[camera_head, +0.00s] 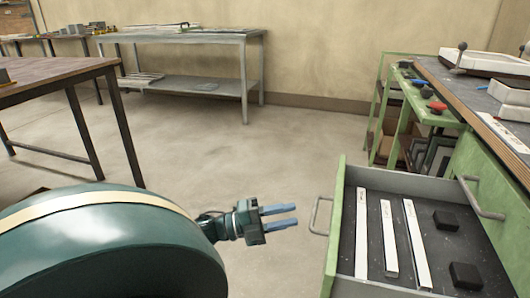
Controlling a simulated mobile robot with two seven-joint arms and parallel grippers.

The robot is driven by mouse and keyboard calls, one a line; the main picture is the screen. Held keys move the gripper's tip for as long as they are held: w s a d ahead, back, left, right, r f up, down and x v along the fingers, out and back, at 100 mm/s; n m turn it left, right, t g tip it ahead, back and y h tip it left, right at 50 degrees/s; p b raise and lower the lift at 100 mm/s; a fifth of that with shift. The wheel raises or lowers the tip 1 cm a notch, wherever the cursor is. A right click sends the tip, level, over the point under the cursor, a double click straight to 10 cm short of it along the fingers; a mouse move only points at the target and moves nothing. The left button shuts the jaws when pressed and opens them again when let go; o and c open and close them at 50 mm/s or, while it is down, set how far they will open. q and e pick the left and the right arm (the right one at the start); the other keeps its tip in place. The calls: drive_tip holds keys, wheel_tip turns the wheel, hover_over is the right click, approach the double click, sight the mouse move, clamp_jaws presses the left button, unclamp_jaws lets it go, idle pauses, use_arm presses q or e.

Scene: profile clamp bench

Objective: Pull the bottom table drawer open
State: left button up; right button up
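A green drawer (337,232) stands pulled out from the bench at the right, its front facing left. Its bar handle (314,214) is on that front. A closed green drawer front with a second handle (484,200) sits above it on the bench; whether other drawers lie lower is out of view. The open drawer holds white strips (388,238) and two black blocks (466,276). My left gripper (288,216) is left of the open drawer's handle, pointing right at it. Its two blue fingers are apart, with nothing between them, and seem clear of the handle. My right gripper is not in view.
The wooden-topped bench (462,92) stands at the right, with a green shelf rack (392,112) behind. A grey table (190,38) stands by the back wall and a dark-legged table (60,78) at the left. The floor between is clear.

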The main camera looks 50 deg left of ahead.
use_arm(q)
drive_tip(key=v, duration=0.5)
drive_tip(key=shift+s+a+p, duration=0.2)
drive_tip(key=shift+s+p, duration=0.15)
